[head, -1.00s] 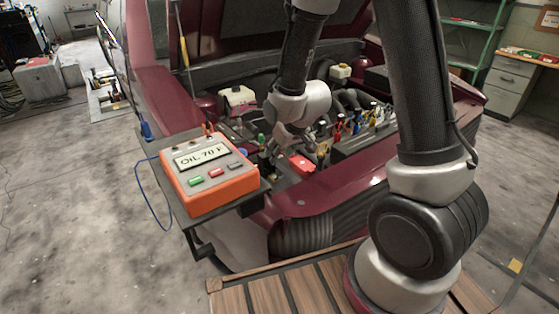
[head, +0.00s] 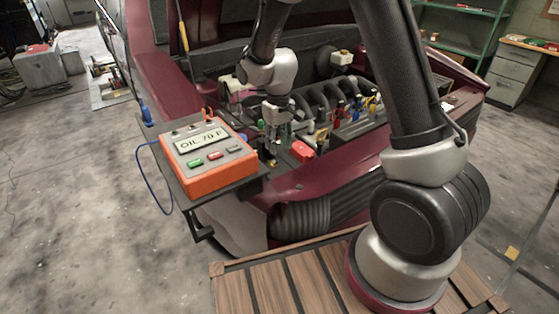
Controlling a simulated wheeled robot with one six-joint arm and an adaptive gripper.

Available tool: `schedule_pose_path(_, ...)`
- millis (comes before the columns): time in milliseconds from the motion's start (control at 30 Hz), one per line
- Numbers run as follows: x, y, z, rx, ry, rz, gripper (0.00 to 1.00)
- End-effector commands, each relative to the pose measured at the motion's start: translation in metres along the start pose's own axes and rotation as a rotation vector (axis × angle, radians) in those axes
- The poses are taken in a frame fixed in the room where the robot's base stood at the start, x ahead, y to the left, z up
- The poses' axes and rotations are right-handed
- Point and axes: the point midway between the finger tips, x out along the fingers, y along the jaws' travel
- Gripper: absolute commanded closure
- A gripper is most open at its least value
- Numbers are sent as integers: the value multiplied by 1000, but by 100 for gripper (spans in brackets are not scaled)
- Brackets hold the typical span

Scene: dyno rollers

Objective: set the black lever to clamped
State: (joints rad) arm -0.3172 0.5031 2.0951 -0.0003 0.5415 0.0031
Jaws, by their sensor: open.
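My gripper (head: 277,138) points down into the front left part of the open engine bay, just right of the orange meter. Its jaws are open, and I see nothing held between them. Small dark and brass-coloured parts (head: 271,159) sit right below the fingertips. I cannot tell for sure which of these is the black lever, or which way it is set. A green-tipped part (head: 261,125) stands close to the left of my gripper. Whether the fingers touch anything is too small to tell.
The orange meter (head: 207,178), reading "OIL 70 F", stands on a dark shelf (head: 236,186) at the car's front. A red block (head: 302,151) and yellow, red and blue connectors (head: 341,112) lie right of my gripper. The maroon front panel (head: 330,182) edges the bay.

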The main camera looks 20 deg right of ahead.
Motion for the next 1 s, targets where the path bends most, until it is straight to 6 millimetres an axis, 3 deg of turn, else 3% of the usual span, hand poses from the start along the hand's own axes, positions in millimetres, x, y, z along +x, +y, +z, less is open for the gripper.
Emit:
schedule_pose_path(400,64,0,2,0,-5,0,59)
schedule_pose_path(800,75,0,1,0,-2,0,59)
schedule_pose_path(1000,74,0,1,0,-2,0,94)
